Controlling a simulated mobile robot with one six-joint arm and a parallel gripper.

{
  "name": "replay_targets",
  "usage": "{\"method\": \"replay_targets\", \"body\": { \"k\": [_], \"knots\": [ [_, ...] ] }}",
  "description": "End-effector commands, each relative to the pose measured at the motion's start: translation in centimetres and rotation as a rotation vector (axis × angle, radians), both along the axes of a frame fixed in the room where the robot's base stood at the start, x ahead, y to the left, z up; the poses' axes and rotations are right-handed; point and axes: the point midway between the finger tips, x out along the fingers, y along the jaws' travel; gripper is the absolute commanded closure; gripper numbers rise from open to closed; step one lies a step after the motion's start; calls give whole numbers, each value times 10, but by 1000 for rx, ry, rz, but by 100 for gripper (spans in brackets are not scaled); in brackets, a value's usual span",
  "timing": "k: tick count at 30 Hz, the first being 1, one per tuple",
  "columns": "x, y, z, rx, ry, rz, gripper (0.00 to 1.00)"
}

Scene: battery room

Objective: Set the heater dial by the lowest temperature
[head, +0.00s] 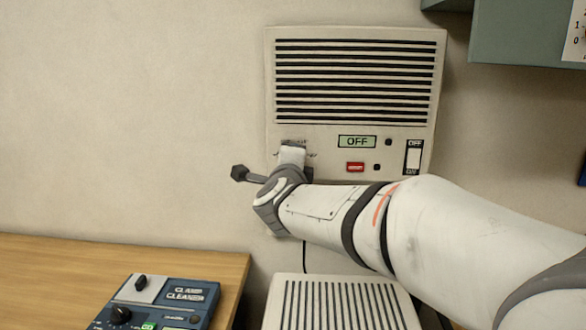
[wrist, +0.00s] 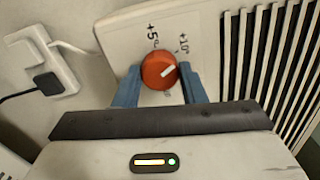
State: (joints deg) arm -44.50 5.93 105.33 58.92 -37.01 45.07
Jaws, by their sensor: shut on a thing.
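The heater (head: 355,32) is a beige wall unit with a slotted grille, a display (head: 357,141) reading OFF, a red button (head: 355,167) and a white rocker switch (head: 413,158) marked OFF above and ON below. The heater dial (wrist: 156,72) is a round orange-red knob with a white pointer mark, seen in the wrist view. Labels +5 and +10 show beside it; the mark slants up and right, on the +10 side. My gripper (wrist: 159,78) is shut on the dial, one blue finger on each side. In the head view my wrist hides the dial.
A blue device labelled CLAMP CLEANER (head: 176,294) sits on a wooden table (head: 60,262) at lower left. A second slatted unit (head: 340,287) stands below the heater. A teal cabinet (head: 520,40) hangs at upper right. The wrist view shows a wall socket with plugs (wrist: 42,62).

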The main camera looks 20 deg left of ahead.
Motion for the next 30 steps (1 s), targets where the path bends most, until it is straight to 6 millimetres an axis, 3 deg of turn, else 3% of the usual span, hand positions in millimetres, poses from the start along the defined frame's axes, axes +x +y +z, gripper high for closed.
{"method": "replay_targets", "body": {
  "k": [13,14,21,30],
  "knots": [
    [0,0,-1,9,4,-1,86],
    [0,0,-1,9,4,-1,62],
    [0,0,-1,9,3,-1,42],
    [-3,0,0,10,2,0,41]
  ]
}}
